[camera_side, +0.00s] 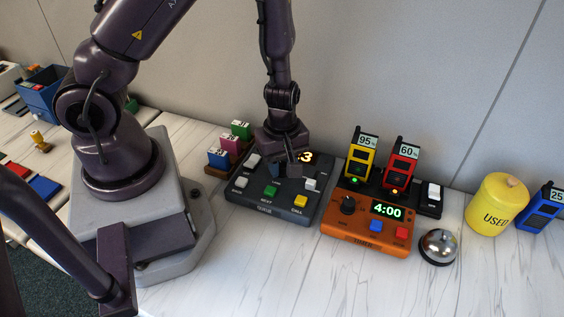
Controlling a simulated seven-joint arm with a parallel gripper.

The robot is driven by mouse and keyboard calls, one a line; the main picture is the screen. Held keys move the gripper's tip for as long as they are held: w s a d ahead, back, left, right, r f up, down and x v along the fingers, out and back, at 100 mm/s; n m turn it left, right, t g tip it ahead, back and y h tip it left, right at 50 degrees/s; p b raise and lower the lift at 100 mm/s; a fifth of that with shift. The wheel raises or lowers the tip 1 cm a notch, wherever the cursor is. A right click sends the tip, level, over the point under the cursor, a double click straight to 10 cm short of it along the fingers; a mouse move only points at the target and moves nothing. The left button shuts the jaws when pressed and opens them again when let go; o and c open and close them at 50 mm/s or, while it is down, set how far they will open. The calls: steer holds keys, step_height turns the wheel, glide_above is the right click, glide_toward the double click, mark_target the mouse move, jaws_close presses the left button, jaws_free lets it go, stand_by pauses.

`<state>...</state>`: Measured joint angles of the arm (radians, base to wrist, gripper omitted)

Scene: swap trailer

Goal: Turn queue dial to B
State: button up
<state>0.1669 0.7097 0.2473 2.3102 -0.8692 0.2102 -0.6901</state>
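The dark grey queue console (250,203) sits on the table in the middle, with white, green and yellow buttons and a lit display (306,157) where a 3 shows, partly covered. My gripper (291,170) points down over the upper middle of this console, just below the display. No queue dial is plainly visible; the gripper covers the spot between the white buttons. The fingers are small and dark, so I cannot tell whether they are open, shut or touching a dial. The dial's letters cannot be read.
A bell (438,246) and yellow jar (496,205) stand farther right. Coloured blocks (229,148) stand at left.

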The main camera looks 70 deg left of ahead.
mark_target(282, 165)
steer(key=shift+m, duration=0.3)
steer(key=m, duration=0.4)
steer(key=shift+m, duration=2)
steer(key=o, duration=0.9)
steer(key=shift+o, duration=0.2)
steer(key=shift+r, duration=0.1)
step_height(282, 165, up, 13)
